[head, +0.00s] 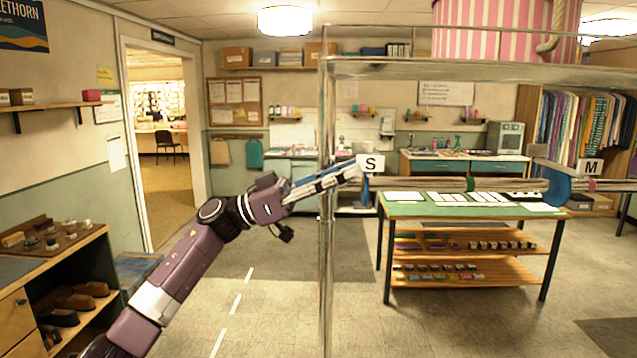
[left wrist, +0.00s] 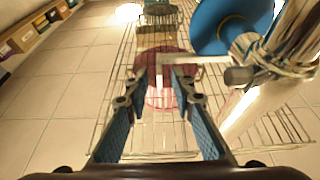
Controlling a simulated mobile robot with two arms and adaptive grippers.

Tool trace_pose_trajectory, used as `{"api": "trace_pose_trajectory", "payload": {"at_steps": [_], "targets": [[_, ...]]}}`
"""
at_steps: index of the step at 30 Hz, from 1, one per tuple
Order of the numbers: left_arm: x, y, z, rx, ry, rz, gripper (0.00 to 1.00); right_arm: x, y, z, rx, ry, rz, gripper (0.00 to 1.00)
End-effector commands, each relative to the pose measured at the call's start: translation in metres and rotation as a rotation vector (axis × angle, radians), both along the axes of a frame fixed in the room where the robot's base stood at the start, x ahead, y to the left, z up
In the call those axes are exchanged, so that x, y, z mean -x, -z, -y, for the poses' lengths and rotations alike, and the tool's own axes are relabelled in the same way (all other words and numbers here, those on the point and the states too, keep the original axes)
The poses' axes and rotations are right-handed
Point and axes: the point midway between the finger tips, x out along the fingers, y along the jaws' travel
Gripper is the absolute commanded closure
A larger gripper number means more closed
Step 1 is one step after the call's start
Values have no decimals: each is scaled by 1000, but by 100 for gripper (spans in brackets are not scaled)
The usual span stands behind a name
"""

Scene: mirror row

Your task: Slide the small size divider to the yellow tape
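The small size divider is a blue piece (head: 365,190) with a white tag (head: 371,165) marked S. It is on the rail (head: 430,184), close to the upright post. In the left wrist view the blue disc (left wrist: 212,25) is at upper right beside the chrome rail (left wrist: 280,48). A thin white strip, apparently the tag's edge (left wrist: 160,72), shows between my fingers. My left gripper (head: 352,173) is at the S tag; in the wrist view its fingers (left wrist: 163,76) are apart, with gaps beside the strip. I cannot make out the yellow tape. My right gripper is not in view.
A chrome upright (head: 326,230) stands close to my left gripper. A green-topped table (head: 460,209) with cards stands behind the rail.

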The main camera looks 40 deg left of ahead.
Motion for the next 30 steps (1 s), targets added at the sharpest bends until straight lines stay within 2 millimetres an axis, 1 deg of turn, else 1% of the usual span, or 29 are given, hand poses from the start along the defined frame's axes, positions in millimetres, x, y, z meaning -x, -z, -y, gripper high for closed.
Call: {"api": "trace_pose_trajectory", "payload": {"at_steps": [1,6,12,17,30], "targets": [[5,7,-10,-2,-4,-6,77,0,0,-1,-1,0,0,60],[21,18,-33,-1,-2,-5,77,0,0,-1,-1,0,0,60],[33,25,-50,0,-1,-2,77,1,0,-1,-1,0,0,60],[36,27,-54,-1,-1,0,77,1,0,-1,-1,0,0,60],[36,27,-54,-1,0,1,77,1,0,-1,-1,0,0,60]]}}
